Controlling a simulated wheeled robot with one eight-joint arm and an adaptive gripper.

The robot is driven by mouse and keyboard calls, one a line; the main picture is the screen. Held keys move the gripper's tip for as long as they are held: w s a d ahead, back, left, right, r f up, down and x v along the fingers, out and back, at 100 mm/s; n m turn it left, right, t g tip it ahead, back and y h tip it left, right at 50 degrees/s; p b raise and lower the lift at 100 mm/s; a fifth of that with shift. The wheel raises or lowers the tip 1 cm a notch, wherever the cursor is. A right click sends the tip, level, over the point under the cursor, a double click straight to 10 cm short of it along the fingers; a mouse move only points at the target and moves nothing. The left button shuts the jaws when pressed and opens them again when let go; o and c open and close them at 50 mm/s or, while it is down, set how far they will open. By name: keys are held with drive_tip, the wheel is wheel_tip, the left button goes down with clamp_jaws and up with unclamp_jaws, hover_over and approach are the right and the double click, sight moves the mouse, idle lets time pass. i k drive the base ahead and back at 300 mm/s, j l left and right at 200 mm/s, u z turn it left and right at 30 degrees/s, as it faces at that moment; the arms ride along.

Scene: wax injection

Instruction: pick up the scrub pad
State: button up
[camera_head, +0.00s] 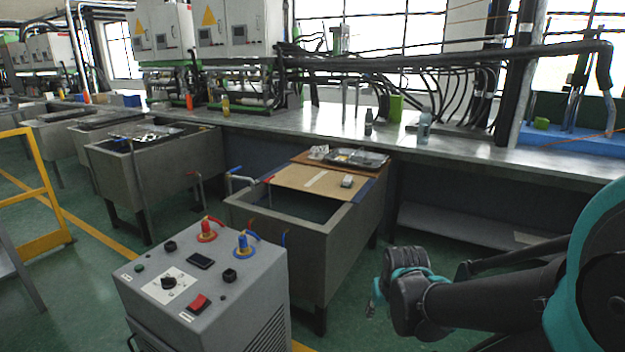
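I cannot identify the scrub pad with certainty. A small grey-and-white block (347,181) lies on the tan board (318,184) that covers part of the near sink, and it may be the pad. A small green piece (542,123) sits at the blue tray on the far right of the bench. My arm reaches in from the right. My gripper (372,303) shows only partly at its end, low in front of the sink and apart from the board and block. Its fingers are too small and hidden to read.
A grey control cabinet (205,275) with knobs stands in front, left of my gripper. The near sink (345,240) carries a metal tray (357,158) behind the board. The long bench (455,150) holds bottles, a green box (396,108) and hoses. Green floor is open between cabinet and arm.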

sight(348, 182)
drive_tip(key=i+l+u, duration=0.25)
drive_tip(key=i+l, duration=1.2)
drive_tip(key=i, duration=0.15)
